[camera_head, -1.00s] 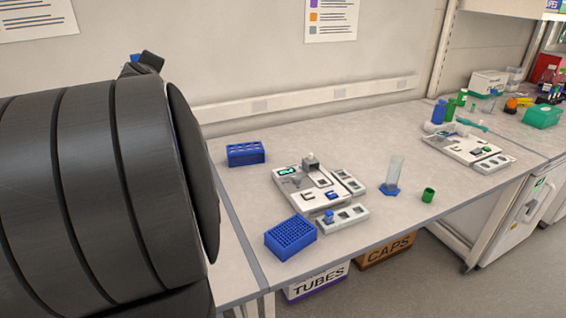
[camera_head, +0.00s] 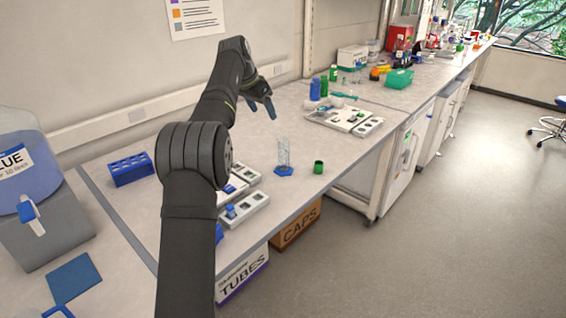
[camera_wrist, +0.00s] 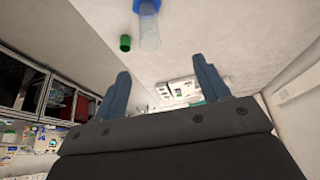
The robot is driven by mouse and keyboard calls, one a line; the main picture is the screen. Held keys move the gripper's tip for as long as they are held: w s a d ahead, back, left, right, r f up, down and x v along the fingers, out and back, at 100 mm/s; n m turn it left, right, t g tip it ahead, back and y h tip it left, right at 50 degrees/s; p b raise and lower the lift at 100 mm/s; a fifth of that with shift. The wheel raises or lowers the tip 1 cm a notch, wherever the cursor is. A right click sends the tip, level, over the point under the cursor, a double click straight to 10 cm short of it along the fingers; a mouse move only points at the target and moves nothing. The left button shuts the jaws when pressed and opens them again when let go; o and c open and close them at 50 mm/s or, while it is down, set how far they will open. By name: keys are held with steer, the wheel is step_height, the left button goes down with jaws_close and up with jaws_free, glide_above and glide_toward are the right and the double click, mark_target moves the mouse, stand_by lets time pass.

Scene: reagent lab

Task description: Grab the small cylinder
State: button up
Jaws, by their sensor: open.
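A small clear cylinder (camera_head: 284,153) with a blue hexagonal base stands upright on the bench, right of my arm and close to the bench's front edge. In the wrist view the cylinder (camera_wrist: 149,32) shows at the top centre, beyond the fingertips. My gripper (camera_head: 268,106) is above the bench, behind the cylinder in the head view and apart from it. In the wrist view my gripper (camera_wrist: 163,82) has its two blue-grey fingers spread wide with nothing between them.
A green cup (camera_head: 318,167) stands just right of the cylinder. A blue rack (camera_head: 131,169) is at the left, and white module trays (camera_head: 243,208) are partly hidden by my arm. Another white device (camera_head: 345,119) lies farther right.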

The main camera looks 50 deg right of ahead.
mark_target(284, 147)
steer(key=shift+m, duration=0.3)
steer(key=x, duration=0.4)
steer(key=s+x, duration=0.1)
steer(key=x, duration=0.3)
steer(key=s+x, duration=0.1)
steer(key=x, duration=0.4)
steer(key=shift+s+x, duration=0.15)
steer(key=shift+x, duration=1.2)
steer(key=shift+s+x, duration=0.15)
steer(key=shift+x, duration=1.15)
steer(key=shift+a, duration=0.1)
steer(key=c, duration=1.3)
steer(key=shift+r, duration=0.1)
